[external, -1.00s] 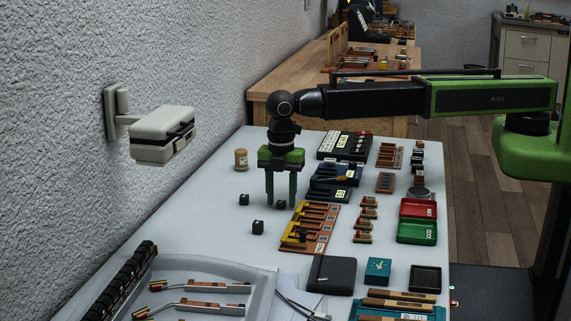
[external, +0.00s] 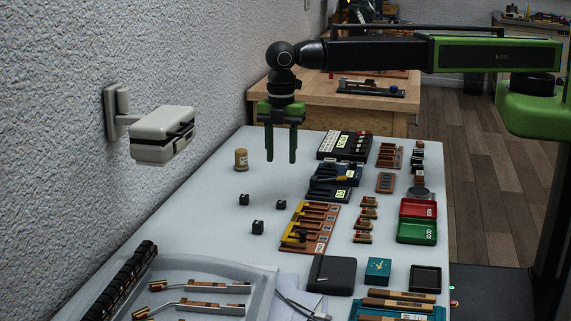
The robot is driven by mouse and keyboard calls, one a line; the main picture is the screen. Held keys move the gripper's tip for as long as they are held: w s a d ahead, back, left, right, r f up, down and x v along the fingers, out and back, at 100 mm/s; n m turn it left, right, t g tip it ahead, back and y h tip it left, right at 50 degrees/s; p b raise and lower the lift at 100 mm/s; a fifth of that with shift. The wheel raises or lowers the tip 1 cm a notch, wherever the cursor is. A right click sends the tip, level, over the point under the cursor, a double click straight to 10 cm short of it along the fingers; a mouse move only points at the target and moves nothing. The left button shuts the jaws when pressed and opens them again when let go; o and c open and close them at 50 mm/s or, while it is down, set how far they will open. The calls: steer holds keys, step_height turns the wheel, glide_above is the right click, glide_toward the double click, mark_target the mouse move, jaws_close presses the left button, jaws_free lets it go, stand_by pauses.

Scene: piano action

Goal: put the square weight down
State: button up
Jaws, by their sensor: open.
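Several small black block weights stand on the pale table: one at the left (external: 244,199), one at the right (external: 281,204) and one in front (external: 258,227). They look alike, and I cannot tell which is the square weight. My gripper (external: 281,160) is open and empty, pointing down. It hangs above the table, higher than the right block and apart from all of them.
A cork-coloured jar (external: 241,160) stands behind the blocks. An orange-brown rack with yellow parts (external: 316,222) lies to their right, with a dark blue tray (external: 338,178) behind it. A grey tray (external: 205,270) fills the front left. Bare table surrounds the blocks.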

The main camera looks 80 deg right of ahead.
steer(key=s+d+m, duration=0.5)
steer(key=d+m, duration=0.1)
steer(key=d, duration=0.6)
steer(key=s+d+m, duration=0.5)
steer(key=d+m, duration=0.1)
steer(key=d, duration=0.6)
steer(key=s+d+m, duration=0.5)
steer(key=d+m, duration=0.1)
steer(key=d, duration=0.6)
steer(key=shift+s, duration=0.2)
